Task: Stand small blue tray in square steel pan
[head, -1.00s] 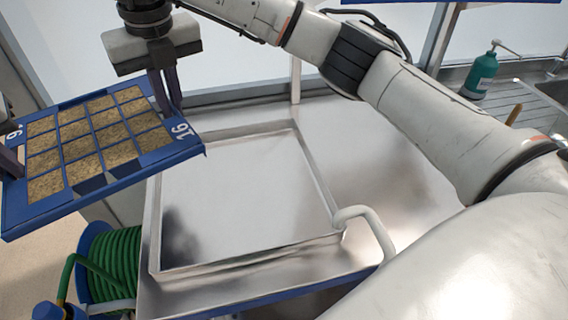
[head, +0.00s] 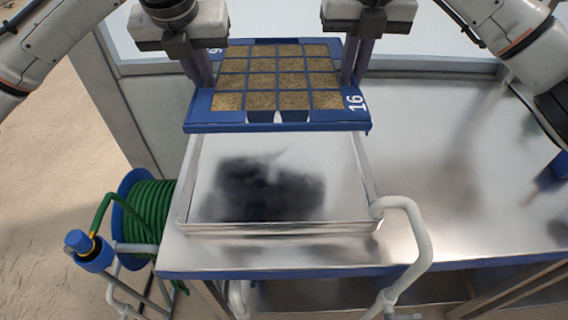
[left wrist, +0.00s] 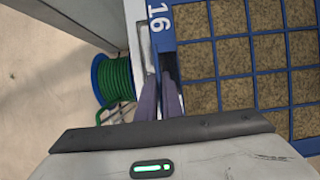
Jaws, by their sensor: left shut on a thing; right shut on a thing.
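The small blue tray (head: 228,126), marked 16 and filled with brown material in square cells, is held level above the back part of the square steel pan (head: 280,229). My left gripper (head: 203,76) is shut on the tray's left edge. My right gripper (head: 352,72) is shut on its right edge. The left wrist view shows the left fingers (left wrist: 164,88) at the tray's rim (left wrist: 165,62). The pan looks empty in front, with the tray's dark reflection on its floor. Its back part is hidden by the tray.
The pan sits on a steel bench (head: 440,215) with clear room to its right. A white curved pipe (head: 418,235) rises at the pan's front right corner. A green hose reel (head: 150,208) stands left of the bench. A pale wall lies behind.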

